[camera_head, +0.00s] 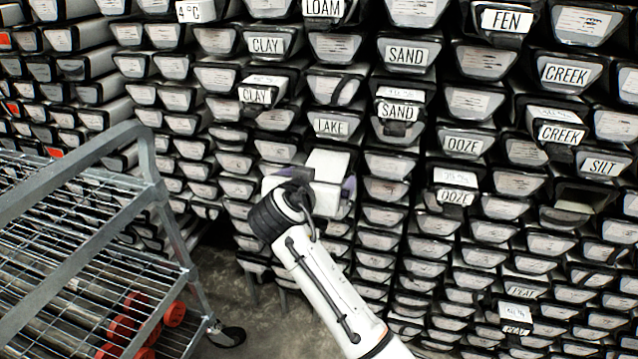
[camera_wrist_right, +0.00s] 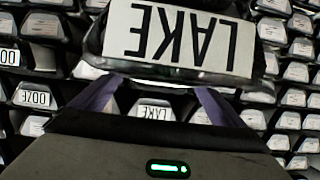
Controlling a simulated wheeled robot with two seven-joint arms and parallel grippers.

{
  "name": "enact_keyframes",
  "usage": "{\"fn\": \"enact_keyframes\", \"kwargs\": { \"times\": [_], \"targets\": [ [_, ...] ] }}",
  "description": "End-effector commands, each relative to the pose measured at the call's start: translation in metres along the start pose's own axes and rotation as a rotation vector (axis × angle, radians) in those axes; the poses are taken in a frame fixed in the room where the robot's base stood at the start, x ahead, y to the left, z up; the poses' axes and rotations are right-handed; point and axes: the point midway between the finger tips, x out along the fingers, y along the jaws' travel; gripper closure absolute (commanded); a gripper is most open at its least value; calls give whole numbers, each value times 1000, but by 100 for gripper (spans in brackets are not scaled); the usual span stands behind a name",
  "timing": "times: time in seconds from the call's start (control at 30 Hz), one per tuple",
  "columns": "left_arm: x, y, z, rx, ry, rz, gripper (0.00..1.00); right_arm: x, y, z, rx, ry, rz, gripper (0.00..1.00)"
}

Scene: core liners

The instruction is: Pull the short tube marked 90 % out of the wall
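I cannot read a 90 % mark in either view. A short tube with a white top (camera_head: 328,162) sticks out of the wall below the LAKE label (camera_head: 332,126). Its face, lettered LAKE (camera_wrist_right: 180,38), fills the top of the right wrist view, upside down. My right gripper (camera_head: 325,190) is at this tube. In the right wrist view its two purple fingers (camera_wrist_right: 157,92) are spread apart, their far ends reaching the edge of the tube's face. Contact is not clear. A smaller LAKE label (camera_wrist_right: 154,112) shows between them. My left gripper is out of view.
Close rows of black-rimmed tubes fill the wall. Other short tubes stick out nearby, marked CLAY (camera_head: 257,95), SAND (camera_head: 398,110), OOZE (camera_head: 457,196) and CREEK (camera_head: 560,133). A grey wire-shelf cart (camera_head: 175,235) stands at the left, with red items low on it.

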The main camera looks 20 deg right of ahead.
Motion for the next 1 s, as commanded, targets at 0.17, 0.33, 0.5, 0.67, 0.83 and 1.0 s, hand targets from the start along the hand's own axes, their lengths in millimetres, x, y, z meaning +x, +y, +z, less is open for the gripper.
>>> {"fn": "enact_keyframes", "kwargs": {
  "times": [0.17, 0.33, 0.5, 0.67, 0.83, 1.0],
  "targets": [
    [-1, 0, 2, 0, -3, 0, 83, 0, 0, 0, 0, 0, 0, 35],
    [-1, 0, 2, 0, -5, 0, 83, 0, 0, 0, 0, 0, 0, 64],
    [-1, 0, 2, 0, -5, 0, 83, -2, -1, -6, 3, 12, -2, 22],
    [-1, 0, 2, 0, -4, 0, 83, -1, 0, -3, 2, 7, -2, 6],
    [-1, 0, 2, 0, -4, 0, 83, 1, 1, 4, -3, -7, 2, 6],
    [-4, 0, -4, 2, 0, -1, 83, -8, -3, -1, -2, -4, 0, 6]
  ]
}}
